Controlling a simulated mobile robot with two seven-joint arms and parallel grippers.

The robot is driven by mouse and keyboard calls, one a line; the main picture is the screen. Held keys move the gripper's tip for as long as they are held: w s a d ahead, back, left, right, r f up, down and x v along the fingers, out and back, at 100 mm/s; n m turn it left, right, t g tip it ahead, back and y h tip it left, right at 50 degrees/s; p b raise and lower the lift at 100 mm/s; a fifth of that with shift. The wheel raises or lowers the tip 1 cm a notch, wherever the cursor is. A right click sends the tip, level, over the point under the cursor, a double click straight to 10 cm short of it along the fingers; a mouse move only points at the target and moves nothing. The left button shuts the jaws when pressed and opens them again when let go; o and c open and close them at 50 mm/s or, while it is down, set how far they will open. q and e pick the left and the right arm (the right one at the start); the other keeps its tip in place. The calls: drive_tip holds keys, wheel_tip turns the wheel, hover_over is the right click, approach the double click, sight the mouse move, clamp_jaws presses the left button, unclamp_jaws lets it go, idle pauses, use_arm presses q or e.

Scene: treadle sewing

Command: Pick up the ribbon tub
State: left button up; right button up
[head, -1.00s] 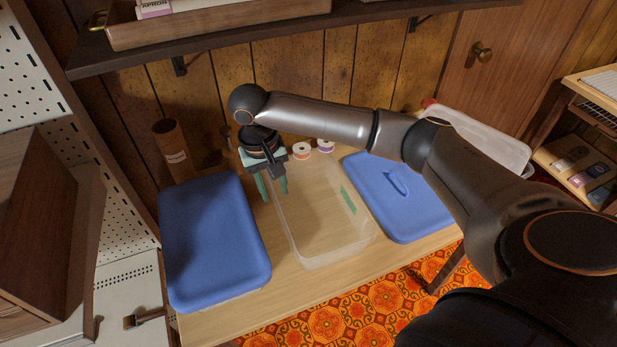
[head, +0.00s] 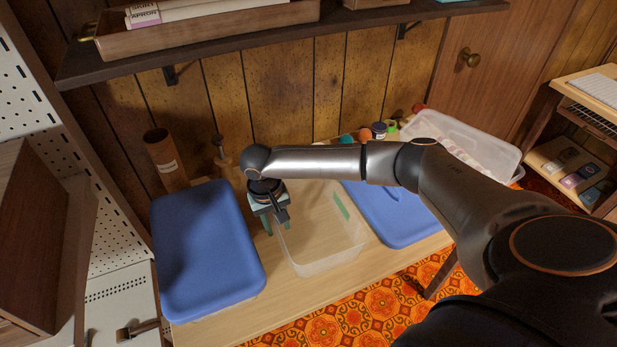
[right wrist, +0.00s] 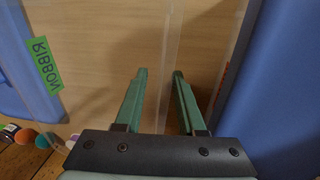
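The ribbon tub (head: 325,262) is a clear, lidless plastic tub on the wooden bench, with a green label on its right wall. The label (right wrist: 43,66) reads RIBBON in the right wrist view. The tub looks empty. My right gripper (head: 276,226) points down at the tub's left wall. In the right wrist view its two green fingers (right wrist: 159,72) are apart, with a clear wall edge running close between them. I cannot tell whether they touch the wall. The arm hides the tub's far side. My left gripper is not in view.
A blue-lidded tub (head: 205,250) stands close on the left. A blue lid (head: 405,222) with a handle lies close on the right. A cardboard tube (head: 165,158) and small spools (head: 379,130) stand behind. A clear tub (head: 480,140) sits back right. A shelf (head: 240,39) hangs above.

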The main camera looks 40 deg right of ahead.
clamp_jaws()
idle(1.4)
